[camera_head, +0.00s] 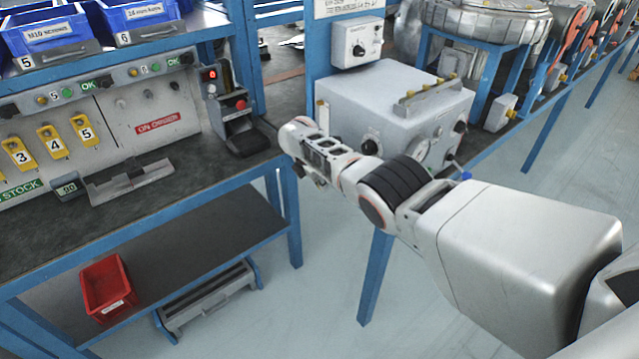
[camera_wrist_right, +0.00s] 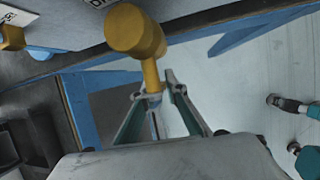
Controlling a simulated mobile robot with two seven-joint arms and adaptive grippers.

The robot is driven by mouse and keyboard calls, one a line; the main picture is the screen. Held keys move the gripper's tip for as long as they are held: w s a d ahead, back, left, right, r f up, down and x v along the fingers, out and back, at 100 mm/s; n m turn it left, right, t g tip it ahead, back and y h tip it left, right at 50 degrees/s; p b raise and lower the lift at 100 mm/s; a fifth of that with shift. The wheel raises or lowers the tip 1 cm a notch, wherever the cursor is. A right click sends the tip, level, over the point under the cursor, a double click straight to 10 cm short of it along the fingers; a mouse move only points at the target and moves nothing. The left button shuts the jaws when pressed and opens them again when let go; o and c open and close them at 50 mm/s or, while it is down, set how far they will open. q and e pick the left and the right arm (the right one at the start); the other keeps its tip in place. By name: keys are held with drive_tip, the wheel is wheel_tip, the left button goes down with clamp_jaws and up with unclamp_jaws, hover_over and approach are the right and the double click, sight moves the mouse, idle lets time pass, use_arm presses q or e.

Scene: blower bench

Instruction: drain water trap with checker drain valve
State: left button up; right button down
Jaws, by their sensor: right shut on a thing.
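In the right wrist view, a yellow round-headed piece with a thin stem (camera_wrist_right: 137,35) stands between the fingers of my right gripper (camera_wrist_right: 157,88). The fingers are shut on its stem, and the head rises past the fingertips. I cannot tell for sure whether it is the drain valve. In the head view my right arm reaches in from the right to the grey box (camera_head: 392,92), which has a small yellow part (camera_head: 322,113) at its left edge. The arm hides part of the box front, and the right fingers are not clearly seen there. My left gripper is not in view.
A workbench with a panel (camera_head: 105,110) of yellow numbered tags fills the left. A black stand with a red button (camera_head: 240,104) is near the arm's end. A red bin (camera_head: 107,286) sits on the lower shelf. Blue legs (camera_head: 375,278) stand under the box.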

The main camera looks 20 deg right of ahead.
drive_tip(key=shift+f, duration=0.15)
drive_tip(key=c, duration=2)
unclamp_jaws()
drive_tip(key=shift+a, duration=0.1)
drive_tip(key=v, duration=1.2)
